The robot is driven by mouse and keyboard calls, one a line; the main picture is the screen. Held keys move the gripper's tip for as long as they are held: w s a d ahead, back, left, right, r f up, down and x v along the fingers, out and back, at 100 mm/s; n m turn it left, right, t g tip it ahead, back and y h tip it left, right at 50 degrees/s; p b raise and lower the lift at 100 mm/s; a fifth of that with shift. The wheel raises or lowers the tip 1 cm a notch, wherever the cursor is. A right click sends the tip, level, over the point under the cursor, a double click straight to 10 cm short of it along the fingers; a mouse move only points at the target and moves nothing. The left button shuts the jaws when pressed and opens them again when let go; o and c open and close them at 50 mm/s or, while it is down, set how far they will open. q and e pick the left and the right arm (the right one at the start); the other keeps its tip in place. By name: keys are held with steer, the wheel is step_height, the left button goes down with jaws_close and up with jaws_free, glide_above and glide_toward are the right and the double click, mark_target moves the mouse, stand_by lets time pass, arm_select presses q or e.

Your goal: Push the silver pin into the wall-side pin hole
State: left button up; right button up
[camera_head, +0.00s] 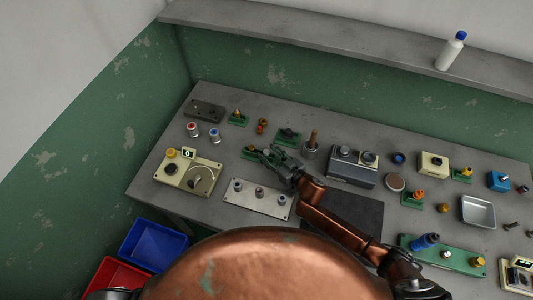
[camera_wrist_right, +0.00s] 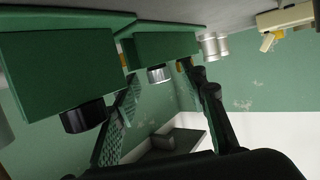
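My right gripper (camera_head: 273,156) is over the left middle of the bench, at the green blocks. In the wrist view its two dark fingers (camera_wrist_right: 158,80) stand apart and look open. A short silver pin (camera_wrist_right: 159,74) sticks out of a green block (camera_wrist_right: 168,48) and appears between the fingertips; I cannot tell whether they touch it. A nearer green block (camera_wrist_right: 60,75) carries a black cylinder (camera_wrist_right: 84,116). In the head view one green block (camera_head: 250,154) is partly covered by the gripper; another (camera_head: 288,137) lies behind it. The wall-side pin hole cannot be made out. My left gripper is not in view.
A metal plate with several knobs (camera_head: 245,204) lies in front of the gripper. A cream dial box (camera_head: 180,181) is left, a grey box (camera_head: 345,177) right. A wooden-handled tool (camera_head: 313,140) stands close by. The shelf (camera_head: 330,38) runs along the wall behind.

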jaws_close()
stand_by(0.3)
steer(key=shift+r, duration=0.1)
